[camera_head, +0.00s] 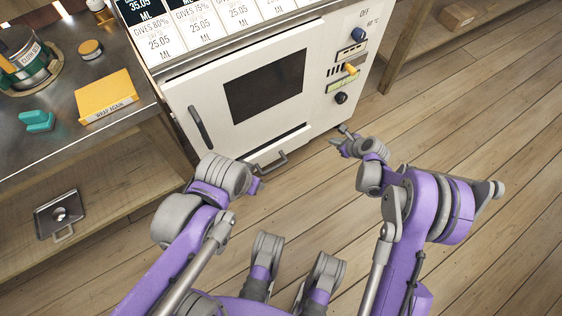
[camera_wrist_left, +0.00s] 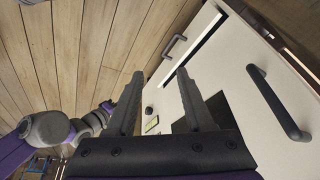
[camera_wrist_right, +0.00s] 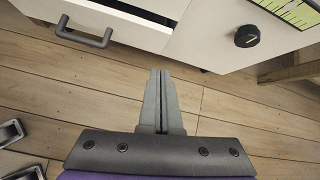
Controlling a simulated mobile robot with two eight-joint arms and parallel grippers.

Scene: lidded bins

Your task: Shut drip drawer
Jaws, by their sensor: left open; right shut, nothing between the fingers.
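The drip drawer (camera_head: 297,141) is the low white front under the oven-like machine's door. A dark gap shows along its top edge, so it stands somewhat open. Its grey bar handle (camera_head: 270,164) also shows in the left wrist view (camera_wrist_left: 173,45) and the right wrist view (camera_wrist_right: 84,38). My left gripper (camera_wrist_left: 160,76) is open and empty, its fingers pointing towards the machine's front, apart from the handle; in the head view my wrist mostly hides it. My right gripper (camera_head: 340,138) is shut and empty, right of the drawer; its closed fingertips (camera_wrist_right: 161,73) are over the floor.
The machine's door (camera_head: 225,105) is closed, with a dark bar handle (camera_head: 199,127). Knobs (camera_head: 341,98) sit at its right. A metal counter (camera_head: 60,120) with a yellow box (camera_head: 105,97) stands left. The wooden floor (camera_head: 440,120) in front and right is clear.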

